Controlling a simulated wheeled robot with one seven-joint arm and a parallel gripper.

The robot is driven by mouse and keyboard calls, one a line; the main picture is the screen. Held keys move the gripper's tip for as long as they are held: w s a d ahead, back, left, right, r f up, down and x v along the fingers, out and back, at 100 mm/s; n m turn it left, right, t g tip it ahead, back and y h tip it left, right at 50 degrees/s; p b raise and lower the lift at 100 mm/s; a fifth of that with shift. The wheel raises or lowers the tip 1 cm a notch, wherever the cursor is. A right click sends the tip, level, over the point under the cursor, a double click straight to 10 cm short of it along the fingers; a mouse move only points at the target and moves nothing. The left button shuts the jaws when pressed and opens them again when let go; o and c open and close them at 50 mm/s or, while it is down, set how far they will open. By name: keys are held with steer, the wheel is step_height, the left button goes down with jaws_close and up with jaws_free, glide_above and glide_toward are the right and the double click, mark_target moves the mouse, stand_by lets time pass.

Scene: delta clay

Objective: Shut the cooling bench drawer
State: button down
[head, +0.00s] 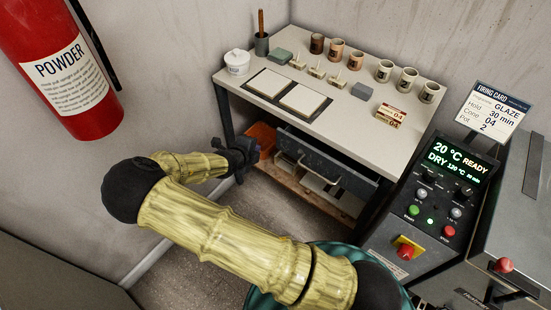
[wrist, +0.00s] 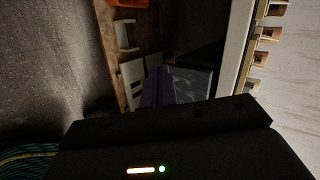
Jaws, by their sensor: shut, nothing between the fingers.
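The cooling bench (head: 300,110) has a pale top and dark legs. Its dark speckled drawer (head: 335,165) is under the top, with a light bar handle on the front. The drawer stands partly out; a dark gap shows behind its front, and how far out it is I cannot tell exactly. My gripper (head: 243,150) is shut and empty, to the left of the drawer front. In the wrist view my gripper fingers (wrist: 157,86) point toward the bench, with a grey speckled drawer panel (wrist: 193,80) just right of them. Whether they touch is unclear.
A wooden lower shelf (head: 285,180) holds an orange bin (head: 262,137) and pale slabs. Cups (head: 384,70), a jar (head: 237,62) and tiles stand on the bench top. A control panel (head: 440,190) is at right, a fire extinguisher (head: 60,70) at left. Floor before the bench is clear.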

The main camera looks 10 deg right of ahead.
mark_target(280, 142)
steer(key=s+a+f+m+t+h+b, duration=0.2)
steer(key=s+h+b, duration=0.5)
steer(key=b, duration=0.9)
steer(key=shift+s+a+f+m+t, duration=0.4)
steer(key=shift+s+m+t, duration=0.1)
steer(key=shift+t, duration=0.5)
steer(key=b+x, duration=0.2)
steer(key=x, duration=1.2)
steer(key=shift+w, duration=0.1)
